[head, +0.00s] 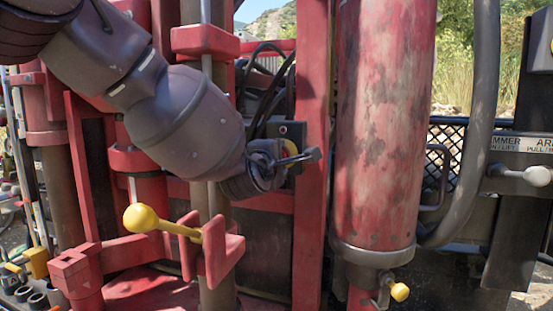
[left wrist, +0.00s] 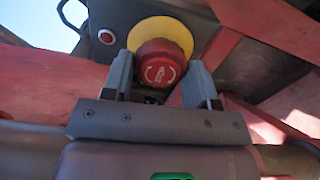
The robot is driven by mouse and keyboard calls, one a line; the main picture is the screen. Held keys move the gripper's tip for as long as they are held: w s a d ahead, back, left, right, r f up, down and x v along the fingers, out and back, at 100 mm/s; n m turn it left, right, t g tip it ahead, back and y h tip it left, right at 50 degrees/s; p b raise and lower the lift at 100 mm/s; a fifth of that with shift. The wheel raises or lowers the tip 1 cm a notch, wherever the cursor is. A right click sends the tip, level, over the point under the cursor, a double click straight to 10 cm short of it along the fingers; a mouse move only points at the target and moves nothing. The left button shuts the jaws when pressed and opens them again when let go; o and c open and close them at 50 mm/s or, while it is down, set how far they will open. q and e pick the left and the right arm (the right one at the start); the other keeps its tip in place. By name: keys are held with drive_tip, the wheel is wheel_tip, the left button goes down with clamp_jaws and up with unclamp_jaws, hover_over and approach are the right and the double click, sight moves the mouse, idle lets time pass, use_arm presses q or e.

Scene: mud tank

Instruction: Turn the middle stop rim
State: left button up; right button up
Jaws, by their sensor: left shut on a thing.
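The red stop rim (left wrist: 158,66) is a round knob with white turning arrows. It sits in front of a yellow disc (left wrist: 160,28) on a dark box (left wrist: 113,14), which also shows in the head view (head: 293,131). My left gripper (left wrist: 160,74) has one finger on each side of the knob and is shut on it. In the head view, my left gripper (head: 288,160) reaches the box from the left, beside the red upright, and hides most of the knob. My right gripper is in neither view.
A red upright beam (head: 313,80) stands just right of the box, with a big worn red cylinder (head: 385,120) beyond it. A lever with a yellow knob (head: 141,218) sticks out below my left arm. Black hoses (head: 268,85) hang behind the box.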

use_arm(q)
drive_tip(key=shift+m, duration=0.3)
drive_tip(key=o, duration=0.9)
drive_tip(key=shift+o, duration=0.2)
drive_tip(key=shift+s, duration=0.15)
drive_tip(key=b+v, duration=0.2)
drive_tip(key=v, duration=0.8)
drive_tip(key=shift+s, duration=0.25)
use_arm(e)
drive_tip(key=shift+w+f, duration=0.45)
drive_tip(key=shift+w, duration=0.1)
use_arm(q)
drive_tip(key=shift+a, duration=0.1)
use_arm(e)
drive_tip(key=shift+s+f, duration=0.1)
